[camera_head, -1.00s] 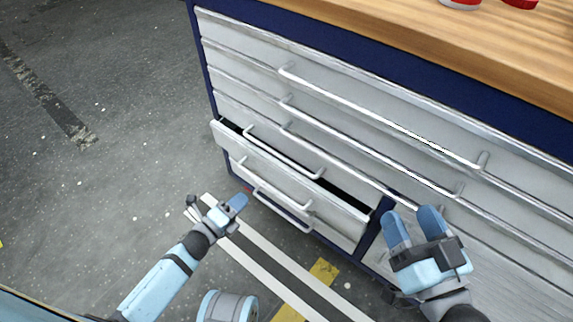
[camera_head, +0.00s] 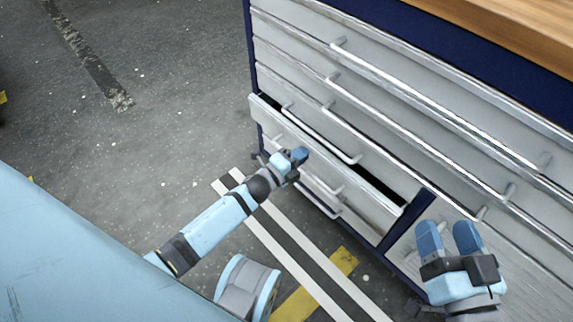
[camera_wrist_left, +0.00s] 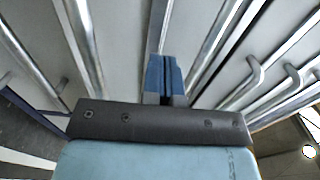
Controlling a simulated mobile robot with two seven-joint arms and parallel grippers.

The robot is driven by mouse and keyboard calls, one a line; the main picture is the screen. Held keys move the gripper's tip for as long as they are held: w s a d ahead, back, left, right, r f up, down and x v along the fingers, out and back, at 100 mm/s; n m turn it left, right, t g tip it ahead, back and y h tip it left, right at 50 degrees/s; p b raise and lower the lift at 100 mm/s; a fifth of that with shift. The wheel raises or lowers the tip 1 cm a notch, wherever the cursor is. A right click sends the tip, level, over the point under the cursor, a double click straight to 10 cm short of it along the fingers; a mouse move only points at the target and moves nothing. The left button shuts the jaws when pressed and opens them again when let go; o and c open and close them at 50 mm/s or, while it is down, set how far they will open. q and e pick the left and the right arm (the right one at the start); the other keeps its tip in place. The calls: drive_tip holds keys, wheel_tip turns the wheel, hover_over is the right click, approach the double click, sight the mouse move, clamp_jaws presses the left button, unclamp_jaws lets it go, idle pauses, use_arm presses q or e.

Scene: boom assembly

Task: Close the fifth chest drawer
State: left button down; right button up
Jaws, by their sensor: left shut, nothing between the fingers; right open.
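The white chest drawer (camera_head: 362,193) in the lower left part of the cabinet stands slightly open, with a dark gap along its top edge. My left gripper (camera_head: 302,155) is shut and empty in front of this drawer's face and hides part of it. I cannot tell whether it touches. In the left wrist view, its blue fingers (camera_wrist_left: 163,75) are together, pointing at white drawer fronts and metal handles. My right gripper (camera_head: 448,230) is open and empty in front of the cabinet's lower right part.
Long bar handles (camera_head: 430,95) stick out from the wide upper drawers. A wooden worktop (camera_head: 510,30) covers the cabinet (camera_head: 253,50). Another handled drawer sits below the open one. The grey floor (camera_head: 150,140) to the left is clear.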

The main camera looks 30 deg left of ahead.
sight(312, 146)
use_arm(q)
drive_tip(key=shift+x, duration=1.1)
use_arm(e)
drive_tip(key=shift+f, duration=0.6)
use_arm(q)
drive_tip(key=shift+x, duration=1.35)
drive_tip(key=shift+s+a, duration=0.1)
